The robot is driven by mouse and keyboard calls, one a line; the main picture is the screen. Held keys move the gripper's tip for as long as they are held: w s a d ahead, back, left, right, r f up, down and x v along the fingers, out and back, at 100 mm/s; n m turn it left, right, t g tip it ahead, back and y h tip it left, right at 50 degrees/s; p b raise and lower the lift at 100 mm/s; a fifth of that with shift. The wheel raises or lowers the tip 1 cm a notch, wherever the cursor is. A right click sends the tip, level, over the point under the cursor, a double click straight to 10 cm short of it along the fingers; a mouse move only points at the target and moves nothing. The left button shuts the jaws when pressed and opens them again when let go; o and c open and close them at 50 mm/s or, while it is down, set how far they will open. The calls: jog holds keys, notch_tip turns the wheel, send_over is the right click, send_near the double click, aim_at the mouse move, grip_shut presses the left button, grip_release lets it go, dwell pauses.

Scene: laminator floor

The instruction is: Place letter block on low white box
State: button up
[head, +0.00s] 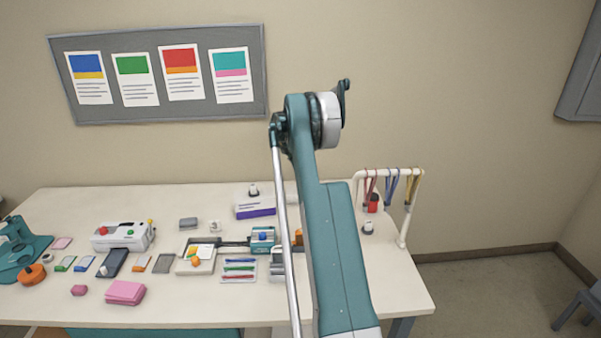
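A small white cube (215,226) with a dark mark on its face, likely the letter block, sits on the back half of the white table. A low white tray-like box (181,268) holding a yellow-orange item lies in front of it; I cannot tell if this is the task's low white box. A white box with a purple band (255,211) stands behind, with a small dark-and-white item on top. The end of my arm, with my gripper (345,98), is high above the table, well apart from these things. Its fingers do not show clearly, and nothing held is visible.
A white machine (122,237), a teal device (17,250) and pink pads (125,292) are on the left. A tray of coloured pens (239,268) is in the middle. A white rack with hanging bands (410,205) stands right. My arm hides part of the table.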

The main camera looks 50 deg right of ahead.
jog(key=shift+a+r, duration=0.1)
jog(key=shift+r, duration=0.15)
dwell(0.7)
jog(key=a+r+m+t, duration=0.1)
jog(key=a+r+m, duration=0.1)
jog(key=a+r, duration=0.65)
jog(key=a+r+m+t, duration=0.15)
jog(key=a+r, duration=0.45)
jog(key=a, duration=0.6)
jog(key=s+a+r+m+t+y, duration=0.15)
jog(key=s+a+r, duration=0.3)
jog(key=a, duration=0.75)
jog(key=s+a+r+m+h, duration=0.1)
jog(key=s+a+r+m, duration=0.4)
jog(key=a, duration=0.7)
jog(key=s+a+r+m+t+y, duration=0.1)
jog(key=s+a, duration=0.6)
jog(key=a, duration=0.3)
jog(key=s+a+r+m+t+y, duration=0.1)
jog(key=s+a+m, duration=0.1)
jog(key=s+a, duration=0.6)
jog(key=s+a+f+m+y, duration=0.1)
jog(key=s+a+f+m, duration=0.1)
jog(key=s+a+f, duration=0.2)
jog(key=s+a+f+m+t+y, duration=0.1)
jog(key=s+a+f+m, duration=0.2)
jog(key=s+a, duration=0.8)
jog(key=s+f, duration=0.1)
jog(key=s, duration=0.2)
jog(key=shift+f, duration=0.4)
